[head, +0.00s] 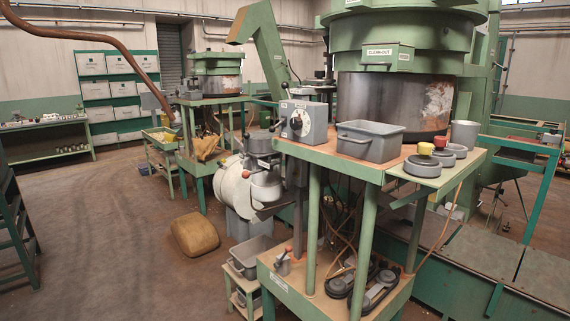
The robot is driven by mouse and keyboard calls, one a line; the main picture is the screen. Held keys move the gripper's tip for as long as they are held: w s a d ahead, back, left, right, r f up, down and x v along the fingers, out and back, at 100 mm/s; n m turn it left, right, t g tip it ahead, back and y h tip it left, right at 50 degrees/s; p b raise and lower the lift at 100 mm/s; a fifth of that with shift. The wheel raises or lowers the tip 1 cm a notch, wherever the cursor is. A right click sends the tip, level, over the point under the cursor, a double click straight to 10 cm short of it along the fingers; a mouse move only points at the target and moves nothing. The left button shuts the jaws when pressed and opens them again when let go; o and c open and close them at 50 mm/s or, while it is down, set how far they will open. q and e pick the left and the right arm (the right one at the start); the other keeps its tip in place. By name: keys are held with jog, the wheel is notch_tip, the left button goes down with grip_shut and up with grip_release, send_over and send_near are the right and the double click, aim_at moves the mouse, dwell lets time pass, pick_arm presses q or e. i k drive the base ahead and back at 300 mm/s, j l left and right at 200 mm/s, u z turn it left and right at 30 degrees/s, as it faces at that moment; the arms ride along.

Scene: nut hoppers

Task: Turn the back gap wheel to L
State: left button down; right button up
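No part clearly labelled as a gap wheel can be made out. A grey control box (304,122) stands on the near green machine's top, at its left corner. A round pale dial (297,123) with a dark centre knob is on its front; its markings are too small to read. The back machine (216,78) stands farther off at the left, and no wheel on it can be told apart. The near hopper (395,100) has a "CLEAN OUT" box (388,56) on its front. Neither of my grippers is in view.
A grey bin (370,141) sits on the near machine's top. A white drum (234,187) with grey fittings stands left of the machine. A brown sack (195,235) lies on the floor. The left floor is mostly clear.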

aim_at(319, 74)
jog(key=i+j+z, duration=0.2)
jog(key=j, duration=0.35)
jog(key=i+j+z, duration=0.2)
jog(key=j, duration=0.4)
jog(key=j+z, duration=0.2)
jog(key=j, duration=0.4)
